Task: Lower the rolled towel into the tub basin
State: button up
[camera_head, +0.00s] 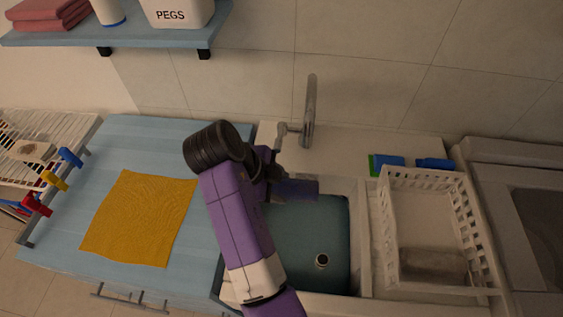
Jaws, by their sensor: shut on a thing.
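My gripper (278,180) is at the upper left part of the tub basin (312,238), mostly hidden by my own purple arm and black wrist. It is shut on the rolled towel (300,189), a dull purple-blue roll that sticks out to the right. The towel appears over the back part of the basin; its height above the bottom cannot be told. The basin is teal inside with a pale rim and a round drain near its front. My arm covers the basin's left side.
A faucet (310,110) stands close behind the towel. A white basket (433,225) is right of the basin, with blue and green items (388,163) behind it. A yellow cloth (140,218) lies on the blue counter (135,140) at left. A shelf (130,38) hangs above.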

jog(key=shift+w+f, duration=0.15)
jog(key=shift+w, duration=0.1)
jog(key=shift+f, duration=0.2)
notch_tip(320, 180, down, 18)
jog(key=b, duration=1.3)
jog(key=shift+f+b, duration=0.15)
jog(key=shift+b, duration=0.25)
jog(key=o, duration=1.5)
jog(key=shift+o, duration=0.2)
jog(key=v, duration=0.8)
